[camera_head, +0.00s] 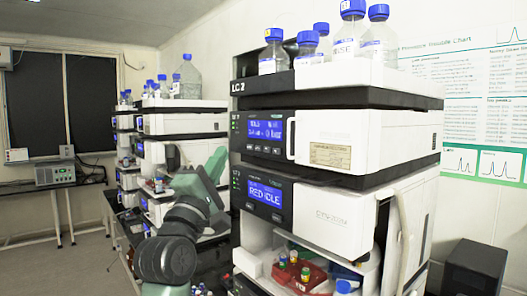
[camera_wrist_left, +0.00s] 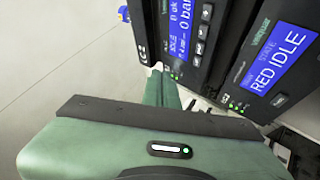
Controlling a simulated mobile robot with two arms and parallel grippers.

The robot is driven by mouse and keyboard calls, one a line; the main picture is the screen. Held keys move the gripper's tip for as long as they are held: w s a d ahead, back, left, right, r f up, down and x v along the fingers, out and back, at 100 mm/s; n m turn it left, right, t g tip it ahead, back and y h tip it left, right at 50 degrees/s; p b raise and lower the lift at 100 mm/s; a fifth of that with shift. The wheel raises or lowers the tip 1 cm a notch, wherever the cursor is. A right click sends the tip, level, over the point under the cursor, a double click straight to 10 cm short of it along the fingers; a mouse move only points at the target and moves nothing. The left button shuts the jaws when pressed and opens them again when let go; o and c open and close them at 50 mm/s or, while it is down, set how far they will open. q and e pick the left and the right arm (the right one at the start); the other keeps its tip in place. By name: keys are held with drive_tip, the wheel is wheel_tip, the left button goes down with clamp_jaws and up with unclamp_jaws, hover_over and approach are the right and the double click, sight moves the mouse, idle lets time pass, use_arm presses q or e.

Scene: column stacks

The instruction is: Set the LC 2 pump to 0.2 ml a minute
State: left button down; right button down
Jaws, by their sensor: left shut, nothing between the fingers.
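The LC 2 stack stands in the middle of the head view, with its LC 2 label (camera_head: 238,87) on the black top tray. Its pump (camera_head: 265,132) has a blue display and a row of small buttons (camera_head: 262,149) below it. The wrist view shows the pump display (camera_wrist_left: 181,27), reading IDLE and 0 bar; the flow value is too small to read. The pump buttons (camera_wrist_left: 204,32) show beside it. My left gripper (camera_head: 218,163) is green, shut and empty, left of the pump front and apart from the buttons. Its fingers (camera_wrist_left: 163,88) show in the wrist view. My right gripper is out of view.
Below the pump is a module with a RED IDLE display (camera_head: 265,193). Under it is an open bay with a red vial tray (camera_head: 300,275). Blue-capped bottles (camera_head: 345,42) stand on top. Another stack (camera_head: 180,125) stands behind, left. A black box (camera_head: 474,268) is at the right.

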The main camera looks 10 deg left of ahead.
sight(267, 150)
use_arm(q)
drive_tip(key=w+d, duration=0.5)
drive_tip(key=w, duration=0.1)
drive_tip(key=shift+w+d+p, duration=0.25)
drive_tip(key=shift+w+p, duration=0.05)
drive_tip(key=shift+w, duration=0.1)
drive_tip(key=shift+r, duration=0.1)
idle(1.9)
drive_tip(key=shift+w+d, duration=0.25)
drive_tip(key=shift+w, duration=0.05)
drive_tip(key=shift+w+d+p, duration=0.25)
drive_tip(key=shift+w+p, duration=0.05)
drive_tip(key=shift+p, duration=0.1)
idle(0.6)
idle(0.4)
drive_tip(key=shift+s+a, duration=0.5)
drive_tip(key=shift+s, duration=0.15)
